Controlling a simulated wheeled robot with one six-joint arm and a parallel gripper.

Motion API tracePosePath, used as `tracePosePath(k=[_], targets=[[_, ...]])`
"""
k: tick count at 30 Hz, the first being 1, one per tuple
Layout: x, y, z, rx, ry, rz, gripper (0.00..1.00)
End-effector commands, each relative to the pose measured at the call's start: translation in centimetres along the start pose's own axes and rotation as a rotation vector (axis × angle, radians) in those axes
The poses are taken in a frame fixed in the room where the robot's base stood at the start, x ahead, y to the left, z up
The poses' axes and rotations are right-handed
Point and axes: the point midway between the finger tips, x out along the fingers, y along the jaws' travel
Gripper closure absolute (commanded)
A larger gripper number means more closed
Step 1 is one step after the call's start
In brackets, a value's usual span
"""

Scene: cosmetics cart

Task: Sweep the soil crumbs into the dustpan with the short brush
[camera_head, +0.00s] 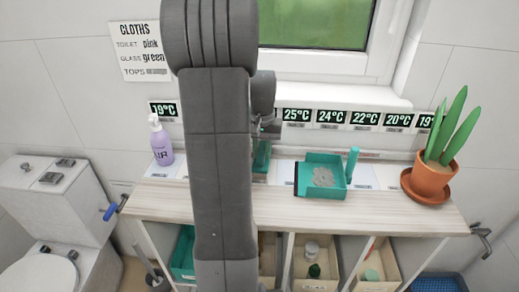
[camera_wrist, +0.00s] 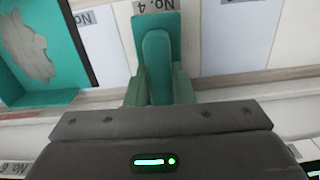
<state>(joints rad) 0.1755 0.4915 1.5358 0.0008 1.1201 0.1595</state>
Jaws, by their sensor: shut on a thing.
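A teal dustpan (camera_head: 338,158) lies on the cart top right of my arm, its handle (camera_head: 351,166) upright at its right side. A grey-brown patch of crumbs (camera_head: 323,177) lies in it; the patch also shows in the wrist view (camera_wrist: 27,47). The short teal brush (camera_wrist: 157,55) is in my gripper (camera_wrist: 157,92), which is shut on it. In the head view the brush (camera_head: 262,157) shows just right of my arm, left of the dustpan and apart from it. My arm hides much of my gripper there. I cannot tell whether the brush touches the surface.
A purple spray bottle (camera_head: 161,142) stands at the left of the cart top (camera_head: 300,210). A potted plant (camera_head: 432,180) stands at the right end. Numbered labels and temperature signs (camera_head: 331,117) line the back. Bins with goods (camera_head: 315,262) sit below. The front strip of the top is clear.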

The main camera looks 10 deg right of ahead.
Motion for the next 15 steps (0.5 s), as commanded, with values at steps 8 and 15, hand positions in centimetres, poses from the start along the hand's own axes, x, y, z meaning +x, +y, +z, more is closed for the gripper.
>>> tracePosePath(k=[8,15], targets=[[-1.6,0.0,0.0,0.000,0.002,0.000,1.00],[-4.2,0.0,0.0,0.000,0.001,0.000,1.00]])
